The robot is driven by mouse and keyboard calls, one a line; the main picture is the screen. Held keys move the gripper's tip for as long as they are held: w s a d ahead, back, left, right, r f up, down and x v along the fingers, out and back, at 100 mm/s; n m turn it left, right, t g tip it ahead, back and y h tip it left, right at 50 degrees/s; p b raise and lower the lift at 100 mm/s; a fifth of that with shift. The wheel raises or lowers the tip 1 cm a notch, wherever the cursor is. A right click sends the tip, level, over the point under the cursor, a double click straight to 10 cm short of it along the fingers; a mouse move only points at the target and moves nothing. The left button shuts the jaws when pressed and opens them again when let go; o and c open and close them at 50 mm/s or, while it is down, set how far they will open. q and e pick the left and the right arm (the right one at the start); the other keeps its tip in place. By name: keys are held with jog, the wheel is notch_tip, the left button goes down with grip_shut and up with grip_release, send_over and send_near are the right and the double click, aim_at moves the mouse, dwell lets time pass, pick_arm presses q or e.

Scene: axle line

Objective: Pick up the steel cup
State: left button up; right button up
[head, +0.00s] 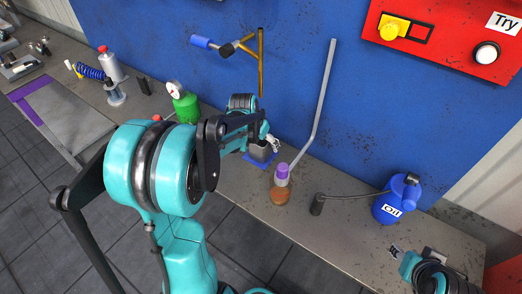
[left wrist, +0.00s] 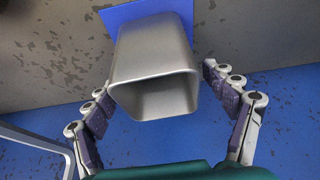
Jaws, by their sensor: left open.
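The steel cup (left wrist: 152,58) is a grey, square-sided metal cup with rounded corners. In the left wrist view its open mouth faces the camera, and a blue mat (left wrist: 122,14) shows behind it. In the head view the cup (head: 259,151) is on the bench at the blue mat (head: 260,159), partly hidden by my left gripper (head: 266,141). The left gripper (left wrist: 155,84) is open, with one finger on each side of the cup.
A purple-topped item (head: 282,175) stands on the bench (head: 335,233) just right of the mat. A green gauge bottle (head: 186,108) stands to the left, a blue oil can (head: 392,205) to the right. A bent grey rod (head: 326,95) rises close by, before the blue wall.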

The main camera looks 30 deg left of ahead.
pick_arm(q)
jog(key=shift+w+f, duration=0.2)
jog(key=shift+f, duration=0.35)
jog(key=c, duration=1.3)
jog(key=shift+r, duration=0.15)
